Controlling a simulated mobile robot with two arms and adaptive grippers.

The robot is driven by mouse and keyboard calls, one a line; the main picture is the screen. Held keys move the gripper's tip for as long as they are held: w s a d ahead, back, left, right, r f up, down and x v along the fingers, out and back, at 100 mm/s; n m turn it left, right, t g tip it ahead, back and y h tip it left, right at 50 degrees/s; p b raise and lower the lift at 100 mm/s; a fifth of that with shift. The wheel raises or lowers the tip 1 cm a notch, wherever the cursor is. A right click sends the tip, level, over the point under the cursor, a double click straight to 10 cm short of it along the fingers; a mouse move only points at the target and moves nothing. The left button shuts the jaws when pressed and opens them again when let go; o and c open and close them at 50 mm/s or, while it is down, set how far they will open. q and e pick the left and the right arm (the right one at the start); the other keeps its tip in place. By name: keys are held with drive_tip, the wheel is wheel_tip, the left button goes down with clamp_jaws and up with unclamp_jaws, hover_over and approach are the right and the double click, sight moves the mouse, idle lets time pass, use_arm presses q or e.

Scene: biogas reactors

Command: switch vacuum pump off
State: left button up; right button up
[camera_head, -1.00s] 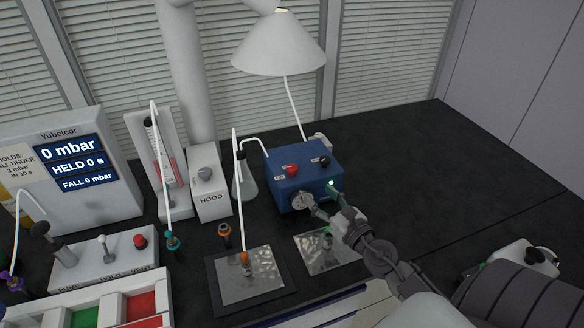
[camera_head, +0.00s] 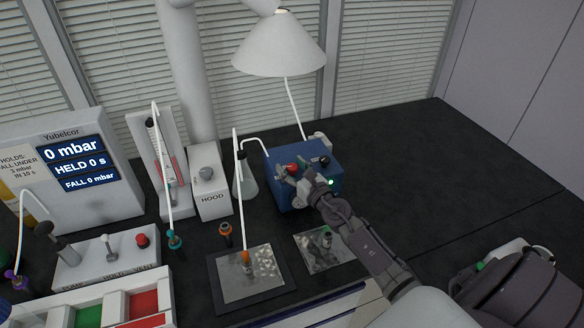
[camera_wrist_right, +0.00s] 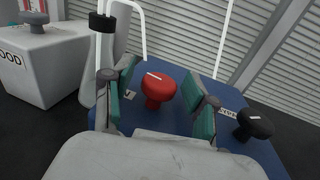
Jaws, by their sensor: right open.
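The vacuum pump (camera_head: 328,180) is a blue box on the black bench under a white lamp-shaped shade, with a green light lit on its front. In the right wrist view the red knob (camera_wrist_right: 157,91) has a white mark, and the black knob (camera_wrist_right: 254,125) is at right. My right gripper (camera_head: 291,177) is at the pump; in the wrist view its open teal-padded fingers (camera_wrist_right: 160,105) stand on either side of the red knob. I cannot tell whether they touch it. My left gripper is not in view.
A flask (camera_head: 245,180) and the hood box (camera_head: 210,192) stand left of the pump. A display box (camera_head: 75,220) reads 0 mbar. Two metallic plates, one at left (camera_head: 248,290), lie in front. The bench right of the pump is clear.

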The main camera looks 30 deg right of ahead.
clamp_jaws()
idle(0.3)
